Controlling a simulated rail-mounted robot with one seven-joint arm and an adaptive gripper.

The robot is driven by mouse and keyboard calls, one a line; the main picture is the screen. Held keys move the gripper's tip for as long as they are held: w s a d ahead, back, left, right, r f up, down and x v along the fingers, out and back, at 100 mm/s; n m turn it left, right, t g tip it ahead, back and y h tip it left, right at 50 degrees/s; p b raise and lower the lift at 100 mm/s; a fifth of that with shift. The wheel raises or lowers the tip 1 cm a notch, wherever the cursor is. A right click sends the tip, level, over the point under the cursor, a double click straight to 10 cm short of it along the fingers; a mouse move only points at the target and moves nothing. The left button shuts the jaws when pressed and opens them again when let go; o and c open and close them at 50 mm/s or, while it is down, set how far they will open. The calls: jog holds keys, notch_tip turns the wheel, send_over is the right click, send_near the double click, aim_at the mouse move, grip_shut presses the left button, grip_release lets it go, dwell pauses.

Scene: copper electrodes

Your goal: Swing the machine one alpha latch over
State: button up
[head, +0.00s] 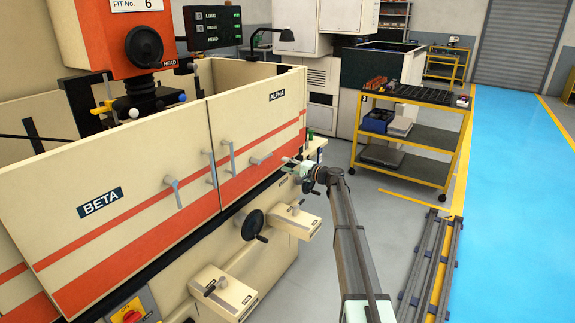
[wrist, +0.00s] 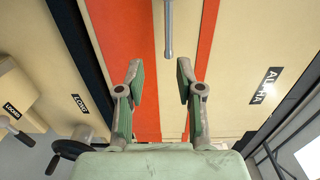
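The alpha latch (head: 260,159) is a small grey lever on the cream ALPHA panel (head: 262,120), close to the orange stripe. In the head view it lies roughly along the stripe, its free end toward my gripper (head: 289,164). In the wrist view the latch (wrist: 168,30) comes down from the top edge, its end ahead of the gap between my fingertips; its pivot is out of frame. My gripper (wrist: 160,82) is open, with nothing between its fingers. I see no contact with the latch.
Two upright grey handles (head: 229,160) flank the panel seam. Another latch (head: 173,190) sits on the BETA panel (head: 100,202). A handwheel (head: 253,225) and cream boxes stand below.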

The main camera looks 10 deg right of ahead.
aim_at(270, 156)
jog(key=p+x, duration=0.1)
jog(key=x, duration=0.2)
jog(key=r+p+x, duration=0.1)
jog(key=x, duration=0.1)
jog(key=p+x, duration=0.1)
jog(key=x, duration=0.2)
jog(key=shift+w+r+p, duration=0.2)
jog(key=shift+w+p, duration=0.15)
jog(key=shift+w, duration=0.2)
jog(key=shift+s+f+b, duration=0.15)
jog(key=shift+b, duration=0.2)
jog(key=shift+w+a+b, duration=0.1)
jog(key=shift+w+b, duration=0.1)
jog(key=shift+b, duration=0.15)
grip_shut()
